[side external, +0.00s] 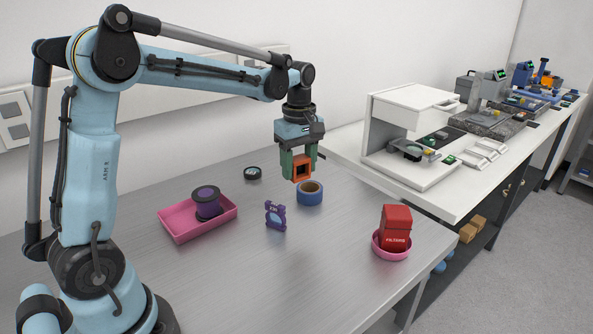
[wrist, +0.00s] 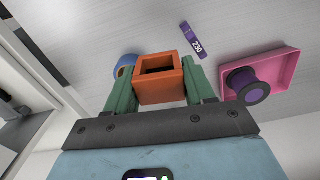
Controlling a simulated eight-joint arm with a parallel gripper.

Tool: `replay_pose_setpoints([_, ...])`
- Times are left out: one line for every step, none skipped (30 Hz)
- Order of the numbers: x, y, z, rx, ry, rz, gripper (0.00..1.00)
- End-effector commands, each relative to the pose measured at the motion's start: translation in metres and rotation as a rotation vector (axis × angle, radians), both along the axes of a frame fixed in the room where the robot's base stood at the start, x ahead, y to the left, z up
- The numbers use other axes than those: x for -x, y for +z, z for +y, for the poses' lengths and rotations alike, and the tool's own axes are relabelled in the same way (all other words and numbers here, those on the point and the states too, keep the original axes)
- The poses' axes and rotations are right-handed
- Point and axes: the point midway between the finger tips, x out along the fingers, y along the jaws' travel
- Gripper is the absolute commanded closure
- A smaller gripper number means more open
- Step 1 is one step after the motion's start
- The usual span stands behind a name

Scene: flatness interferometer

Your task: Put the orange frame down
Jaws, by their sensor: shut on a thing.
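The orange frame (side external: 302,168) is a small square block with an open middle. My gripper (side external: 299,164) is shut on it, with one green finger on each side, and holds it above the metal table. In the wrist view the orange frame (wrist: 160,80) sits between the green fingers of my gripper (wrist: 161,84), its dark opening visible. In the side view it appears just above and behind the blue ring-shaped roll; the exact gap to the table is hard to tell.
The blue roll (side external: 310,193) stands close to the frame. A purple tag (side external: 275,215), a pink tray (side external: 190,233) with a purple spool (side external: 207,203), a dark disc (side external: 253,173) and a red box (side external: 396,226) in a pink dish (side external: 391,254) stand around. The table front (side external: 310,275) is clear.

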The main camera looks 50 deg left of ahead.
Motion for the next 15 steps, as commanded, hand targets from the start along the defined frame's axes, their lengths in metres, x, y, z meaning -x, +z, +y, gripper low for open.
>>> replay_pose_setpoints([-0.005, -0.004, 0.007, 0.000, 0.031, 0.000, 0.80])
replay_pose_setpoints([-0.008, -0.006, 0.010, 0.000, 0.046, 0.000, 0.80])
replay_pose_setpoints([-0.010, -0.008, 0.014, 0.000, 0.065, 0.000, 0.80])
replay_pose_setpoints([-0.012, -0.009, 0.016, 0.000, 0.076, 0.000, 0.80])
replay_pose_setpoints([-0.013, -0.010, 0.017, 0.000, 0.084, 0.000, 0.80])
replay_pose_setpoints([-0.014, -0.012, 0.020, 0.000, 0.093, 0.000, 0.80])
replay_pose_setpoints([-0.015, -0.013, 0.022, 0.000, 0.098, 0.000, 0.80])
replay_pose_setpoints([-0.016, -0.015, 0.025, 0.000, 0.102, 0.000, 0.80])
replay_pose_setpoints([-0.016, -0.018, 0.030, 0.000, 0.107, 0.000, 0.80])
replay_pose_setpoints([-0.017, -0.020, 0.034, 0.000, 0.109, 0.000, 0.80])
replay_pose_setpoints([-0.017, -0.023, 0.039, 0.000, 0.110, 0.000, 0.80])
replay_pose_setpoints([-0.017, -0.028, 0.047, 0.000, 0.110, 0.000, 0.80])
replay_pose_setpoints([-0.018, -0.031, 0.053, 0.000, 0.110, 0.000, 0.80])
replay_pose_setpoints([-0.018, -0.035, 0.059, 0.000, 0.110, 0.000, 0.80])
replay_pose_setpoints([-0.019, -0.040, 0.068, 0.000, 0.110, 0.000, 0.80])
